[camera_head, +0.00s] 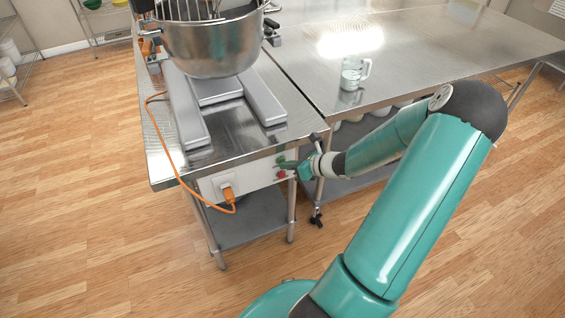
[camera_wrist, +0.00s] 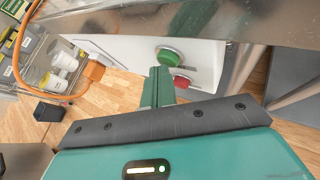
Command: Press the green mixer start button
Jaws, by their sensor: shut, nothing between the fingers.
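The green mixer start button (camera_wrist: 170,56) is a round knob on a white panel (camera_wrist: 130,48) under the table edge. A red button (camera_wrist: 181,82) sits just below it in the wrist view; the red button also shows in the head view (camera_head: 282,174). My gripper (camera_wrist: 158,72) is shut and empty, its fingertips pointing at the panel close to the green button. In the head view my gripper (camera_head: 284,164) is at the panel's right end and largely covers the green button. I cannot tell whether the fingertips touch it.
A steel mixer bowl (camera_head: 212,42) stands above the steel table (camera_head: 160,130). An orange cable (camera_head: 180,180) runs to a plug on the panel's left. A measuring jug (camera_head: 353,72) stands on the neighbouring table. The floor in front is clear.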

